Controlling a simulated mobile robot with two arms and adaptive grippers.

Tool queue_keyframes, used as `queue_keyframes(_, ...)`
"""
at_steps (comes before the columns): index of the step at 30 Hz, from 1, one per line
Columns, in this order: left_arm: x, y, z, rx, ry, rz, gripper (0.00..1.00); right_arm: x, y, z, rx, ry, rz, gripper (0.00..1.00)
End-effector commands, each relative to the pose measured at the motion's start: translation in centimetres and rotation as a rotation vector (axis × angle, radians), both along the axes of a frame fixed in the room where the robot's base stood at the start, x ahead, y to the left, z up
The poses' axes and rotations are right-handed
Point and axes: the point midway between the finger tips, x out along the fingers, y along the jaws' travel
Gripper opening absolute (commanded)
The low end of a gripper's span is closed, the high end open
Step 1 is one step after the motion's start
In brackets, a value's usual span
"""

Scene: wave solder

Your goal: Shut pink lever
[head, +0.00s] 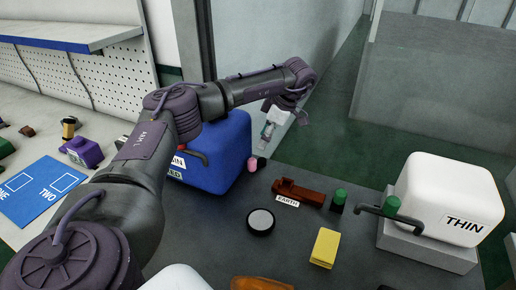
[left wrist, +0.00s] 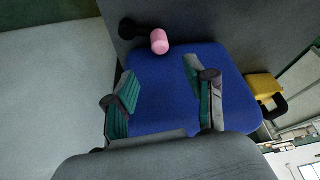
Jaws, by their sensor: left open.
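The pink lever (head: 252,164) shows as a pink knob at the right side of the blue tank (head: 228,150). In the left wrist view, the pink knob (left wrist: 159,41) lies by the edge of the blue tank (left wrist: 170,85), with a dark piece (left wrist: 131,28) next to it. My left gripper (head: 280,122) is above and to the right of the tank in the head view. In the left wrist view, my left gripper's (left wrist: 165,97) two green-padded fingers are spread wide over the blue surface. Nothing is between them, and the pink knob is apart from both. My right gripper is not in view.
A white tank (head: 447,195) labelled THIN has a green-knobbed tap (head: 391,206). A red-brown piece (head: 299,190) by an EARTH label, a round black puck (head: 260,222) and a yellow block (head: 325,247) stand on the dark table. A blue mat (head: 40,190) lies left.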

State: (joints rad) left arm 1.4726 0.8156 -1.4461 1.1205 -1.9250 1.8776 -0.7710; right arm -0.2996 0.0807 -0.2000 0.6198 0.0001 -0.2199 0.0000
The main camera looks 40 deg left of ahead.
Motion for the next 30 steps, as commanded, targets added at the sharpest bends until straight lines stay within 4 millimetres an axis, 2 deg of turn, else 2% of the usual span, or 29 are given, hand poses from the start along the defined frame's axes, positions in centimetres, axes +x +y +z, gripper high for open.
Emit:
queue_keyframes(3, 0.4, -0.6, 1.5, 0.000, -0.001, 0.000, 0.55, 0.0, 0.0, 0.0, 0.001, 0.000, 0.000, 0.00)
queue_keyframes(7, 0.5, -0.8, 2.3, 0.000, 0.000, 0.001, 0.55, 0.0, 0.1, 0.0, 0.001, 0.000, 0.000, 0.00)
queue_keyframes(24, 0.5, -0.9, 2.5, 0.001, 0.001, 0.000, 0.55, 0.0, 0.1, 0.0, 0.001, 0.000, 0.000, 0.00)
queue_keyframes(27, 0.5, -0.9, 3.2, 0.000, 0.000, 0.000, 0.55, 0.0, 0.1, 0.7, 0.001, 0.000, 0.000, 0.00)
queue_keyframes(30, 0.5, -0.9, 5.1, 0.000, 0.000, 0.000, 0.55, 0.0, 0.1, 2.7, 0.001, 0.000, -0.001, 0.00)
